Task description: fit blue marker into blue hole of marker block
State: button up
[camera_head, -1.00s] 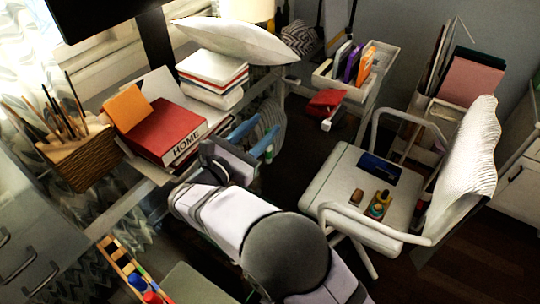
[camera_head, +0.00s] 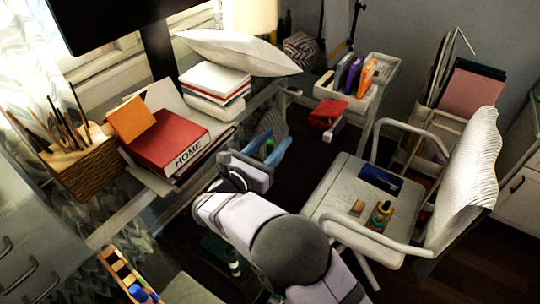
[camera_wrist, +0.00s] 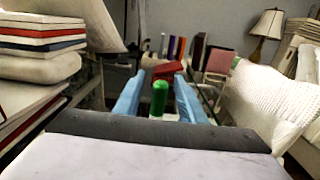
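A marker block (camera_head: 122,272), wooden with dark holes, is at the bottom left of the head view, cut by the edge. A blue piece (camera_head: 140,293), likely the blue marker's cap, shows at its lower end; whether it sits in a hole I cannot tell. My gripper (camera_head: 274,142) is far up and right of the block. Its blue fingers are spread in the wrist view (camera_wrist: 159,85). A green-capped marker (camera_wrist: 159,98) stands upright between them, with gaps visible on both sides. Its lower part is hidden by my gripper.
A red HOME book (camera_head: 168,138) and a stack of books (camera_head: 214,80) lie left of my gripper. A chair (camera_head: 335,195) stands at right. A white tray (camera_head: 390,68) with coloured items is at the back. A red object (camera_head: 328,113) lies before it.

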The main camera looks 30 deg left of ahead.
jog(key=shift+w, duration=1.05)
grip_shut()
jog(key=shift+r, duration=0.15)
notch_tip(320, 180, up, 10)
jog(key=shift+d, duration=0.1)
